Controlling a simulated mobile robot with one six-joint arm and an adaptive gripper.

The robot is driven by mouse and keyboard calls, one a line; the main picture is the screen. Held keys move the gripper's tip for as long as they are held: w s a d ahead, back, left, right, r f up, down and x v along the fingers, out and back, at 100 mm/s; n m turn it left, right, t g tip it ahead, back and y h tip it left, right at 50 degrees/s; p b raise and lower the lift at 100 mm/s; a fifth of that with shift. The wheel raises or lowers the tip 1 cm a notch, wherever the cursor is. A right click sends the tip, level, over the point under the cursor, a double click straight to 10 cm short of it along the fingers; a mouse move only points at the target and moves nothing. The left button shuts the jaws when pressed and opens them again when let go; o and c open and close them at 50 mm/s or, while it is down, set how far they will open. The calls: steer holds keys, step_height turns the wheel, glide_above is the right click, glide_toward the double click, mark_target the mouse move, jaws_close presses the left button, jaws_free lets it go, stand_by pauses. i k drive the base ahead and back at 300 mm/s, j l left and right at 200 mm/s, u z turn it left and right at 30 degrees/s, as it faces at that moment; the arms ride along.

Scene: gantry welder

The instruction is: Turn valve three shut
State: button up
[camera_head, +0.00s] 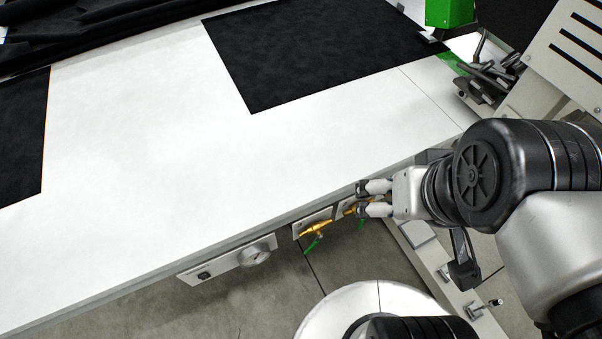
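Two brass valves with green handles are mounted on small plates along the front edge of the white table. The left valve (316,230) shows clearly, with its green handle (312,246) pointing down and left. The right valve (350,209) is partly hidden by my gripper; its green handle (361,224) hangs below. No number is readable on either, so I cannot tell which is valve three. My gripper (363,199) reaches in from the right, its two fingers apart at the right valve. I cannot tell whether they touch it.
A control panel (228,259) with a round dial sits left of the valves on the table edge. Black sheets (315,50) lie on the white table (150,130). A green block (450,12) and dark clamps (490,75) are at upper right. Grey floor lies below.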

mark_target(316, 241)
steer(key=u, duration=0.55)
steer(key=k+l+u, duration=0.2)
steer(key=k, duration=0.25)
steer(key=k+u, duration=0.15)
steer(key=k, duration=0.3)
